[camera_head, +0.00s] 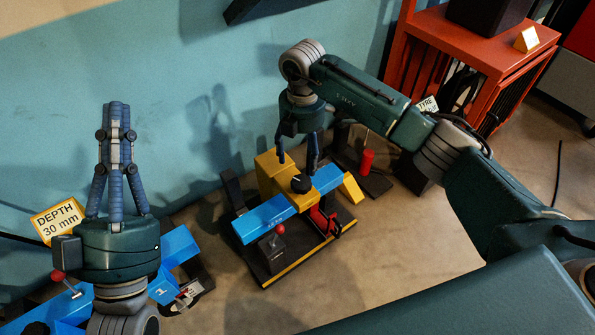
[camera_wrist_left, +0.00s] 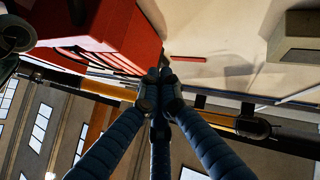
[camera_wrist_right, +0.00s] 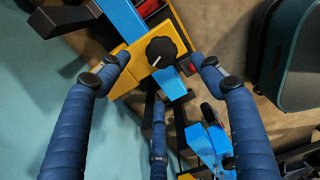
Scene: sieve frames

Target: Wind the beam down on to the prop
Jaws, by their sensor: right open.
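A blue beam (camera_head: 268,214) crosses a yellow post (camera_head: 272,172) on a dark base (camera_head: 262,268) with yellow edging. A black knob (camera_head: 301,184) with a white mark sits on top; it also shows in the right wrist view (camera_wrist_right: 162,51). A red piece (camera_head: 322,220) stands by the beam; I cannot tell if it is the prop, or if there is a gap. My right gripper (camera_wrist_right: 159,68) is open, pointing down over the knob, with fingers spread around it and apart from it. My left gripper (camera_head: 117,108) points up, away from the beam, fingertips together and empty.
A red-balled lever on a dark block (camera_head: 272,246) stands at the near end of the base. A red-handled item (camera_head: 367,160) and an orange cabinet (camera_head: 480,45) are at the right.

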